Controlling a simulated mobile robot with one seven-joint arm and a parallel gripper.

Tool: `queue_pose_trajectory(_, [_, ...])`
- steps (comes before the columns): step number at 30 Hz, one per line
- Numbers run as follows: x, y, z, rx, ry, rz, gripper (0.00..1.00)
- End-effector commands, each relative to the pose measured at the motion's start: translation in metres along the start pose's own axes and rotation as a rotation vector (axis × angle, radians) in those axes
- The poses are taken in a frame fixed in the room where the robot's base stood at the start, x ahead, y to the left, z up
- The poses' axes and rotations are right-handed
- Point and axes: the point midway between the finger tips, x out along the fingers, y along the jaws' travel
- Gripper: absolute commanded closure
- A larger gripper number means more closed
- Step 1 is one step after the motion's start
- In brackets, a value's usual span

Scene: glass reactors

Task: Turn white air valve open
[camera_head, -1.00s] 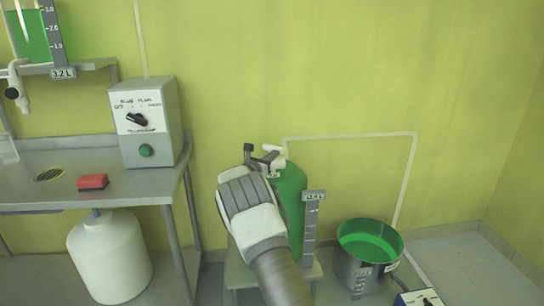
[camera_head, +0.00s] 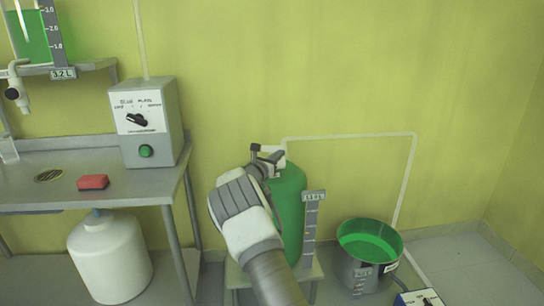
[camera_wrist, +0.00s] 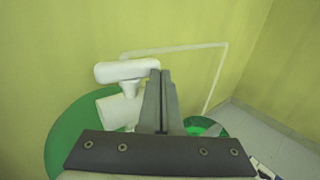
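The white air valve (camera_head: 277,149) sits on top of a green tank (camera_head: 290,205). In the wrist view its white T-shaped handle (camera_wrist: 122,71) lies nearly level, above a white valve body (camera_wrist: 117,108). My gripper (camera_wrist: 161,80) is shut, with its two dark fingers side by side and nothing visible between them. The fingers stand just right of the handle, whose right end meets or nearly meets the fingertips; I cannot tell whether they touch. In the head view my gripper (camera_head: 272,163) is at the tank's top, and my wrist hides part of the tank.
A steel bench with a control box (camera_head: 147,122) and a red block (camera_head: 93,182) stands left. A white container (camera_head: 108,262) sits below it. A bucket of green liquid (camera_head: 369,240) stands right of the tank. A white pipe (camera_head: 350,135) runs along the wall.

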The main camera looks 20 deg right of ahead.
Motion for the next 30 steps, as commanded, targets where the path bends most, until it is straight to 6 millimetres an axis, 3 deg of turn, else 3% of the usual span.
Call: queue_pose_trajectory(30, [0.0082,-0.0043,-0.0003,0.000,0.001,0.001,1.00])
